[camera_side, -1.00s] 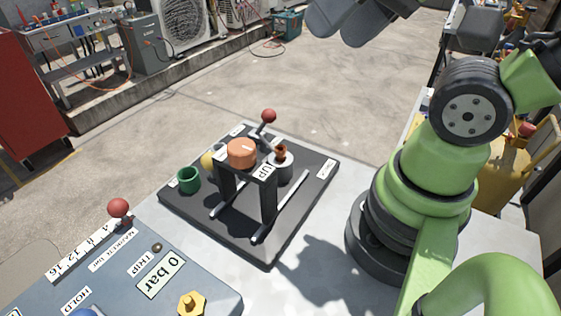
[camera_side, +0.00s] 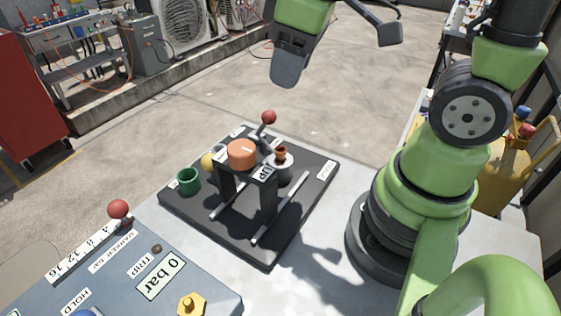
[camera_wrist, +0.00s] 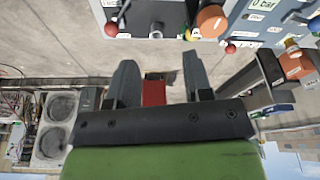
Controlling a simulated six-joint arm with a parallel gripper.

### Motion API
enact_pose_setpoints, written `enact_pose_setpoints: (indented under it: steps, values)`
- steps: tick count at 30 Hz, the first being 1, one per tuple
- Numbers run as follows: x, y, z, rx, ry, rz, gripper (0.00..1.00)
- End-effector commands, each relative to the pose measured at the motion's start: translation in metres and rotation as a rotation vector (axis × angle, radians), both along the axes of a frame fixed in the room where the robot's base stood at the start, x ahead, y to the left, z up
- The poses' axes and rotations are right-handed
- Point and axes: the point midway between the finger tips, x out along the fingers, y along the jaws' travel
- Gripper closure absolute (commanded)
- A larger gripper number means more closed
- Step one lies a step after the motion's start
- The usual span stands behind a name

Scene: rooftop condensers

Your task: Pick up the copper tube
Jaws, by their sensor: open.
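A small copper-brown tube (camera_side: 281,154) stands upright in a grey round holder (camera_side: 283,172) on the right side of a black base plate (camera_side: 220,222). Only its upper end shows above the holder. My gripper (camera_side: 338,58) is open and empty, high above and behind the plate in the side view, well apart from the tube. In the wrist view my gripper's two fingers (camera_wrist: 158,72) are spread with nothing held between them.
A black stand with an orange round block (camera_side: 241,154) rises beside the tube. A red-knobbed lever (camera_side: 268,117) stands behind it. A green cup (camera_side: 188,180) is at the plate's left. A grey control panel (camera_side: 120,262) fills the front left.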

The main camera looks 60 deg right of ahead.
Motion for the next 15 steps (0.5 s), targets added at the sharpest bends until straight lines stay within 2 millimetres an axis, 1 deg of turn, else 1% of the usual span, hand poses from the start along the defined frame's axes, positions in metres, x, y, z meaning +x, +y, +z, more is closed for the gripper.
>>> enact_pose_setpoints:
  steps: [1, 3, 6, 10, 15]
  values:
    - [0.007, -0.002, -0.015, -0.028, 0.054, 0.072, 0.54]
    - [0.015, -0.005, -0.033, -0.059, 0.111, 0.174, 0.54]
    - [0.021, -0.008, -0.054, -0.088, 0.172, 0.296, 0.54]
    - [0.025, -0.010, -0.071, -0.104, 0.218, 0.392, 0.54]
    - [0.025, -0.011, -0.089, -0.108, 0.237, 0.426, 0.54]
